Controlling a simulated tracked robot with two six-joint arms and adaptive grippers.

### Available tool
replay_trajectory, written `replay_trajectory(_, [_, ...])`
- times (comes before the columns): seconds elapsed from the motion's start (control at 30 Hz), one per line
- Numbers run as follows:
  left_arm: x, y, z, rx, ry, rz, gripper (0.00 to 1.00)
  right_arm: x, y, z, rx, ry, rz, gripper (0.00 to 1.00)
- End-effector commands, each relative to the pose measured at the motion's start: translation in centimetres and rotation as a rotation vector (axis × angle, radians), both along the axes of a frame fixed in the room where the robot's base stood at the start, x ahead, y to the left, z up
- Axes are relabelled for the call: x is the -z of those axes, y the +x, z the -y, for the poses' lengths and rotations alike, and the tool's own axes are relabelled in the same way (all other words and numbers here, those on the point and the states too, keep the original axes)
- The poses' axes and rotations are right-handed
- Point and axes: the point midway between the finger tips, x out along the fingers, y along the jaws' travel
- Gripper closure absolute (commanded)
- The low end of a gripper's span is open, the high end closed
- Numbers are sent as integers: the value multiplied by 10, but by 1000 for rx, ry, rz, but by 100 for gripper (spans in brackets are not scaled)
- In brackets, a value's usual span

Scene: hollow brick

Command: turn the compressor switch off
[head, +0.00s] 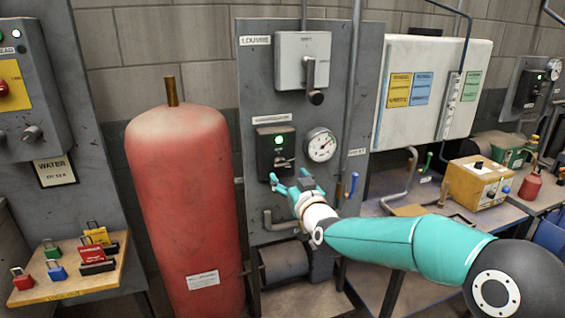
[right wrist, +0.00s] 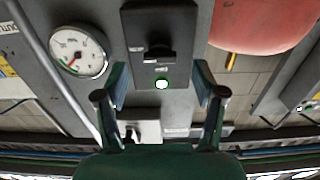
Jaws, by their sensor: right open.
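The compressor switch (head: 284,162) is a dark handle on a black box on the grey panel, below a small label too blurred to read clearly. A green lamp (head: 279,140) glows on the box above the handle. The right wrist view shows the panel upside down, with the switch handle (right wrist: 158,51) and the lit green lamp (right wrist: 162,84). My right gripper (head: 289,178) is open and empty, just below and in front of the switch box. Its fingers (right wrist: 160,88) stand apart on either side of the box's line, with no visible contact with the handle. My left gripper is not in view.
A round gauge (head: 320,146) sits right of the switch, and a louvre lever box (head: 302,62) above it. A red tank (head: 183,200) stands close at left. A pipe (head: 350,110) runs up the panel's right side. A padlock board (head: 75,275) is at far left.

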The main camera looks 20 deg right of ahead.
Motion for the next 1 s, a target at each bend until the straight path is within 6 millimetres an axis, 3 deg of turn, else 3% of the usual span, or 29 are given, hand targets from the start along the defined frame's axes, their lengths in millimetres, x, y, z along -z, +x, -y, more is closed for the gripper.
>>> replay_trajectory(0.1, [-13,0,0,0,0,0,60,-2,23,-1,0,1,-1,31])
replay_trajectory(0.3, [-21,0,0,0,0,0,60,-1,46,-2,0,0,0,31])
replay_trajectory(0.7, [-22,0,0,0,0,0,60,0,53,-2,-1,0,0,31])
replay_trajectory(0.77, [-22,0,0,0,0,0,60,0,53,-3,-1,0,0,37])
replay_trajectory(1.0, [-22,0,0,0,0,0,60,0,53,-3,-2,1,0,77])
